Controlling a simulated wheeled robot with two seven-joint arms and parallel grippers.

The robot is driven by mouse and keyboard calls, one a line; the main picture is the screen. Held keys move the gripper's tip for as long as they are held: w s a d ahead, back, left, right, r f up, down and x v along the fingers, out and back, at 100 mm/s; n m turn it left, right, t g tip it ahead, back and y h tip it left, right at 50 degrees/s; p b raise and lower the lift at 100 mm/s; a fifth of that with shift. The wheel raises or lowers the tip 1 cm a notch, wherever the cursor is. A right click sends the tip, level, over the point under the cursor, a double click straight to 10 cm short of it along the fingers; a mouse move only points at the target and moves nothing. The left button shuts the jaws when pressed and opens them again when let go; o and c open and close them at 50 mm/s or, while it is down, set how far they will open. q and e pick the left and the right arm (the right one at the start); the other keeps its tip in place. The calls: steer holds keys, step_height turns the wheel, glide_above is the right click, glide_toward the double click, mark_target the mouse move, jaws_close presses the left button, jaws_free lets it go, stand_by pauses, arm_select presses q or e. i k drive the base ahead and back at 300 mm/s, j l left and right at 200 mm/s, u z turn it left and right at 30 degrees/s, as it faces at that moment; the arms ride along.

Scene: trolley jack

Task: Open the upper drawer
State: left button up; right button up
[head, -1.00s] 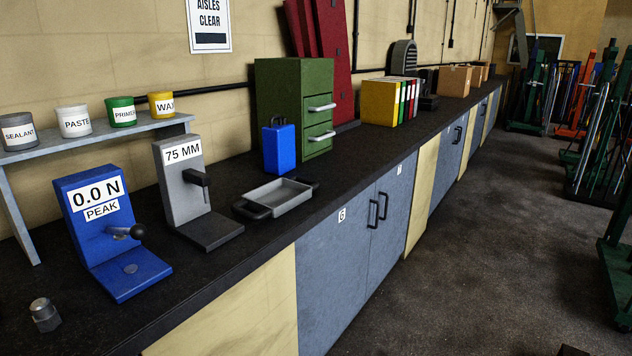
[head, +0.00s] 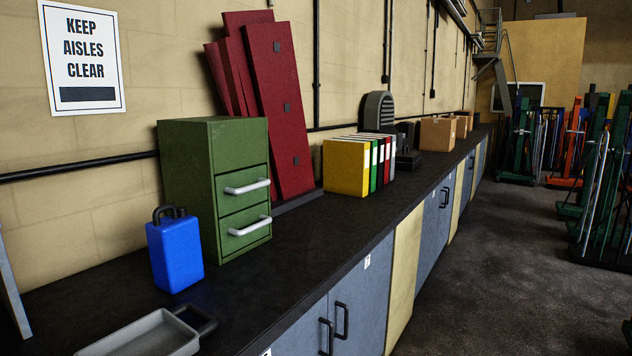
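A green two-drawer cabinet (head: 188,172) stands on the black worktop against the wall, left of the middle in the head view. Its upper drawer (head: 243,194) is shut and has a pale horizontal bar handle (head: 247,187). The lower drawer (head: 245,234) is also shut, with a like handle (head: 250,226). Neither of my grippers shows in the view.
A blue block with black handles (head: 175,254) stands in front of the cabinet's left side. A grey tray (head: 150,335) lies nearer. Red panels (head: 278,110) lean behind, and binders (head: 347,168) stand to the right. The worktop (head: 300,236) right of the cabinet is clear.

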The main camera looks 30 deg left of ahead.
mark_target(225, 185)
steer(key=i+u, duration=0.3)
steer(key=i, duration=0.2)
steer(key=i+l+u, duration=0.3)
steer(key=i, duration=0.25)
